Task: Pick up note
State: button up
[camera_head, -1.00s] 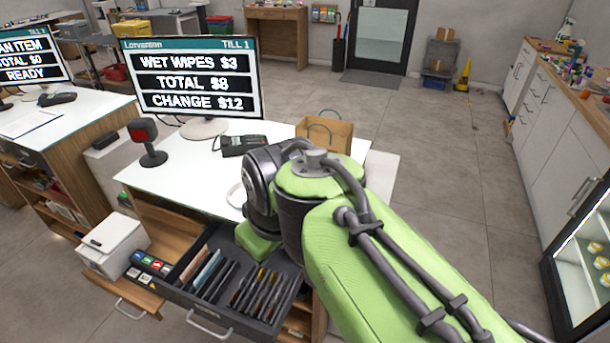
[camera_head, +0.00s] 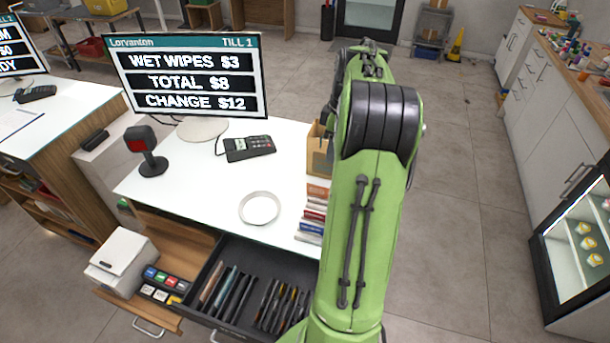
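An open cash drawer (camera_head: 208,275) under the till counter has dark upright dividers. Thin notes stand on edge between them: a brownish one (camera_head: 211,284), a teal one (camera_head: 226,287), and several with orange or brown edges (camera_head: 285,293) to the right. The drawer's right end is hidden behind my green arm. The till screen (camera_head: 188,78) reads wet wipes $3, total $8, change $12. My arm reaches upward at the right of the counter, with its dark joint in front. My gripper cannot be made out behind it, and no held note shows.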

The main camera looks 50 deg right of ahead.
jog(key=b, duration=0.1)
send_over(327, 189)
notch_tip(327, 189, down, 10)
notch_tip(327, 189, down, 5)
jog(key=shift+f, duration=0.1)
jog(key=shift+w+f, duration=0.1)
jog(key=shift+f, duration=0.15)
grip_shut()
